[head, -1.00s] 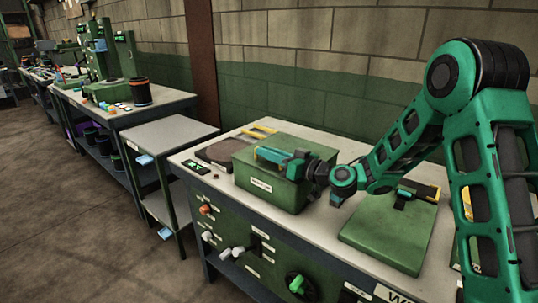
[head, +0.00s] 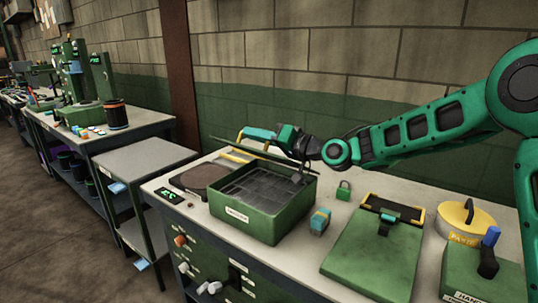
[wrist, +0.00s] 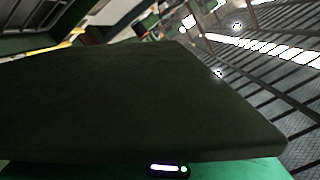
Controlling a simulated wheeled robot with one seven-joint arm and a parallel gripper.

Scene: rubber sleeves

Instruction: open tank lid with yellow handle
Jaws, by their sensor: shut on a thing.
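The green tank (head: 262,222) stands on the bench in the head view, its inside with a dark grey grid in plain sight. Its thin dark green lid (head: 232,146) is raised off the front rim and tilted above the tank's back part. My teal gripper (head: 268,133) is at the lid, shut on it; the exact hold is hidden. Yellow shows beside the gripper and behind the lid, but I cannot tell which part is the handle. In the wrist view the lid (wrist: 140,100) fills most of the picture as a dark flat panel.
Right of the tank are a small blue-and-orange block (head: 319,222), a green padlock-like piece (head: 343,190), a green board (head: 372,255) and a round yellow lid (head: 462,217). A dark round plate (head: 199,175) lies left of the tank. The wall stands close behind the bench.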

